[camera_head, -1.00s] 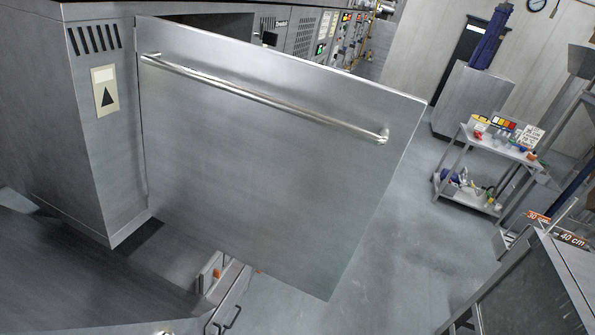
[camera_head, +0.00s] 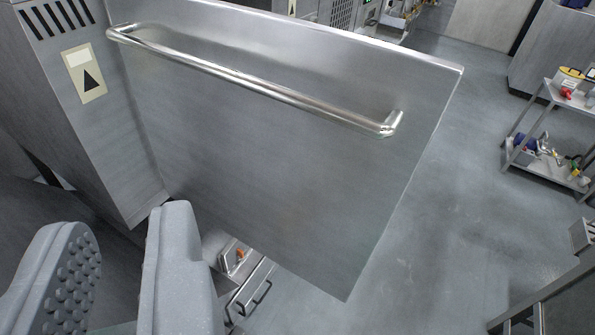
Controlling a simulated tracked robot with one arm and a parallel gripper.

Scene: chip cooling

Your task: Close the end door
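The end door (camera_head: 270,160) is a flat steel panel standing open, swung out from the steel cabinet (camera_head: 75,150) at left. A long bar handle (camera_head: 260,86) runs across its upper part. My gripper (camera_head: 125,245) is at the lower left with its two grey fingers apart and nothing visible between them. One finger pad shows round bumps. The gripper is below the handle, in front of the door's lower left and the cabinet's corner. I see no contact with the door. The cabinet opening behind the door is hidden.
A cart (camera_head: 545,155) with bottles and tools stands at the right. Grey floor (camera_head: 450,200) is clear between door and cart. A metal frame (camera_head: 550,300) is at the lower right. A low metal unit with handles (camera_head: 250,285) is below the door.

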